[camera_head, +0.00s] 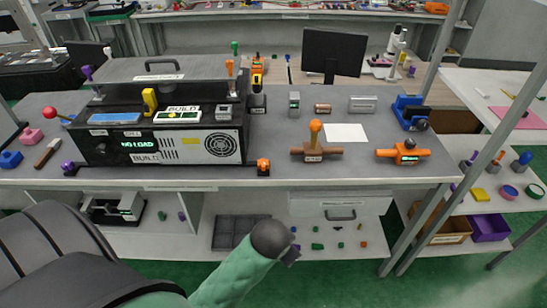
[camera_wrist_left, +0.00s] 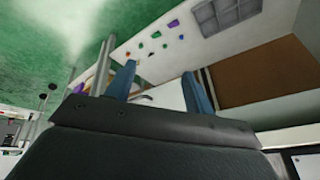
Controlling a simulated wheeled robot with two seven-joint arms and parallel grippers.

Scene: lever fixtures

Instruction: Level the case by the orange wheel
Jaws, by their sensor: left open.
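The case (camera_head: 160,135) is a black and silver box with a handle on its lid, a green "NO LOAD" display and "BUILD" labels. It sits on the left half of the grey bench. The orange wheel (camera_head: 263,167) is at its front right foot, near the bench's front edge. A purple wheel (camera_head: 67,168) is at its front left foot. I cannot tell whether the case is tilted. My left gripper shows in the left wrist view (camera_wrist_left: 160,88), open and empty, its two blue fingers apart. My green arm link is below the bench front, away from the wheel. My right gripper is not visible.
A wooden block with an orange knob (camera_head: 315,130), an orange fixture (camera_head: 403,152) and a blue fixture (camera_head: 410,112) stand right of the case. A white sheet (camera_head: 346,133) lies between. Under the bench is a shelf with a grey tray (camera_head: 241,231).

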